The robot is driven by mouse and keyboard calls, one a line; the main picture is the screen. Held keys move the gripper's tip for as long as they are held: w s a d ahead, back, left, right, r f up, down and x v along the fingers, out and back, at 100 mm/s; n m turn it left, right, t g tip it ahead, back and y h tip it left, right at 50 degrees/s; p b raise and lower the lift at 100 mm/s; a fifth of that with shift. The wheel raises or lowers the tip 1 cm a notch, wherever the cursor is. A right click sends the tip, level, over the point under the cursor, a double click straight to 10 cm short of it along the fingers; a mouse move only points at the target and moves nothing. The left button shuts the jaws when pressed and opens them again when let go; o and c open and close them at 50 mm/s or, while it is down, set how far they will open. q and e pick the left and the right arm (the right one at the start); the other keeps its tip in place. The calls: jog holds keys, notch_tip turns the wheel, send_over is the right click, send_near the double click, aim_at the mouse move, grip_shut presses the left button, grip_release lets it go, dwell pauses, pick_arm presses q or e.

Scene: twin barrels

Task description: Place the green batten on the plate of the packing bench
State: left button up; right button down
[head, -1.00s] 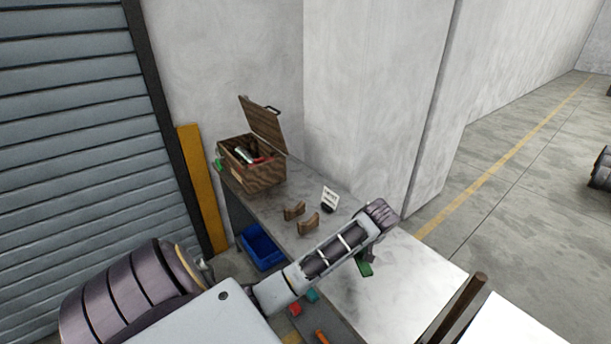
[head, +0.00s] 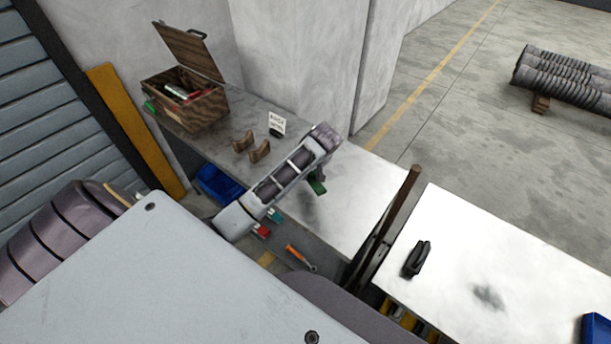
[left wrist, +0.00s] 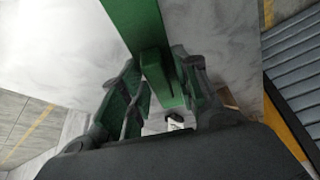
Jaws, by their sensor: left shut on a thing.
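The green batten shows in the head view (head: 317,187) as a small green end under my left gripper. In the left wrist view it is a long green bar (left wrist: 138,25) running up from between the fingers. My left gripper (head: 320,174) is shut on it and holds it over the bright end of the bench (head: 355,205). I cannot tell whether the batten touches the surface. The left fingers stand on either side of the bar in the left wrist view (left wrist: 163,88). No separate plate can be made out clearly. My right gripper is not in view.
The bench's far end holds an open wooden box (head: 195,105), two brown blocks (head: 259,151) and a small sign (head: 277,123). A blue bin (head: 218,184) sits below. A dark upright frame (head: 388,222) separates a white table (head: 480,260) with a black object (head: 417,259).

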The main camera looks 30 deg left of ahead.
aim_at(307, 186)
pick_arm(q)
notch_tip(307, 186, down, 3)
jog(key=shift+r, duration=0.2)
jog(key=shift+f, duration=0.2)
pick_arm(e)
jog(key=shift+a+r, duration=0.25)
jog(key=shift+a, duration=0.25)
pick_arm(q)
jog(key=shift+f+p, duration=0.4)
jog(key=shift+f, duration=1.4)
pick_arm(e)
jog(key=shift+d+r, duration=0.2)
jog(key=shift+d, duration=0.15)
pick_arm(q)
jog(key=shift+s+f, duration=0.15)
jog(key=shift+f, duration=0.25)
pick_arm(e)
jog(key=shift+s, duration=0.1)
pick_arm(q)
jog(key=o, duration=0.9)
jog(key=shift+s+d+f, duration=0.1)
jog(key=shift+o, duration=0.6)
jog(key=shift+f, duration=0.2)
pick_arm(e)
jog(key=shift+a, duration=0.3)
